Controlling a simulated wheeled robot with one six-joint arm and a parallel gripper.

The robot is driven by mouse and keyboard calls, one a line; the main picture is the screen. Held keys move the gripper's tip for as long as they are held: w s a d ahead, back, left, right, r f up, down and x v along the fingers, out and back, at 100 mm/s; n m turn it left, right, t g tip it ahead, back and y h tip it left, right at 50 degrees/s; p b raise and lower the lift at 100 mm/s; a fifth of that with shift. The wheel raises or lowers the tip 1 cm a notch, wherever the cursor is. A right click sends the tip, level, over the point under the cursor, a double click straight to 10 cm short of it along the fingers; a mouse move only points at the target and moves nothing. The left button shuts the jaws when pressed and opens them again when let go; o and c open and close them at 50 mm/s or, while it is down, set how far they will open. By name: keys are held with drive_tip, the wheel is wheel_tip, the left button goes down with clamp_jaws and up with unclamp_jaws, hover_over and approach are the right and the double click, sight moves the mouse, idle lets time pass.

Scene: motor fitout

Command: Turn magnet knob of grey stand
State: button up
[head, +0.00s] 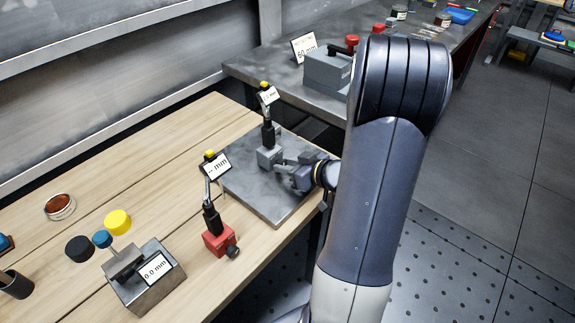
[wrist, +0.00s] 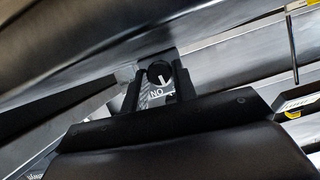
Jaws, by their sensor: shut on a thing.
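The grey stand (head: 268,157) stands upright on a dark metal plate, with a black post and a small display with a yellow top above its block. My gripper (head: 293,177) reaches in from the right, at the side of the grey block. In the wrist view the dark round magnet knob (wrist: 159,73) with a white pointer line sits between the fingertips of my gripper (wrist: 157,82). Part of a label reading "NO" shows just below the knob. The jaws are shut on the knob. My arm hides nothing of the stand's post in the head view.
A red stand (head: 218,238) with a similar display stands by the near edge of the metal plate (head: 262,207). A metal block with a "0.0 mm" sign (head: 155,270) is at the lower left. A grey box (head: 326,75) sits on the back bench.

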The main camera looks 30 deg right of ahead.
drive_tip(key=shift+f, duration=0.1)
drive_tip(key=n+h+b, duration=0.1)
drive_tip(key=n+b, duration=0.1)
drive_tip(key=shift+a+f+b, duration=0.1)
drive_tip(key=shift+b, duration=0.25)
drive_tip(key=shift+a+n+t+h+b, duration=0.1)
drive_tip(key=shift+n+t+h+b, duration=0.7)
drive_tip(key=shift+b, duration=0.55)
drive_tip(key=o, duration=1)
drive_tip(key=shift+s+g, duration=0.1)
drive_tip(key=shift+g, duration=0.2)
